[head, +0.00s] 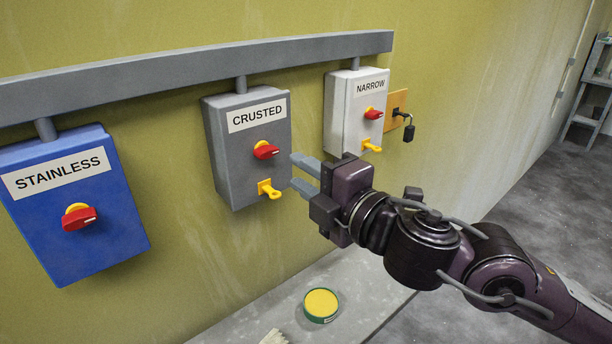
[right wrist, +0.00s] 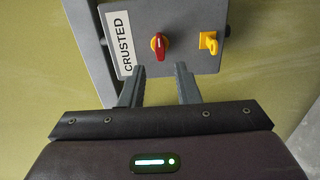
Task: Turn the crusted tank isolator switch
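The crusted tank isolator is a grey box (head: 230,170) labelled CRUSTED on the wall in the middle of the head view. Its red switch handle (head: 265,150) sits on a yellow base; it also shows in the right wrist view (right wrist: 159,46). A yellow hasp (head: 269,189) is below the handle; it also shows in the right wrist view (right wrist: 209,41). My right gripper (head: 302,174) is open, its fingers empty, just right of the box and apart from the handle. The right wrist view also shows the spread fingertips (right wrist: 160,71). My left gripper is not in view.
A blue STAINLESS box (head: 120,215) hangs at left and a white NARROW box (head: 340,115) at right. A padlock (head: 408,133) hangs beside the NARROW box. A grey rail (head: 180,70) runs above. A yellow-topped tin (head: 320,304) stands on the ledge (head: 355,275) below.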

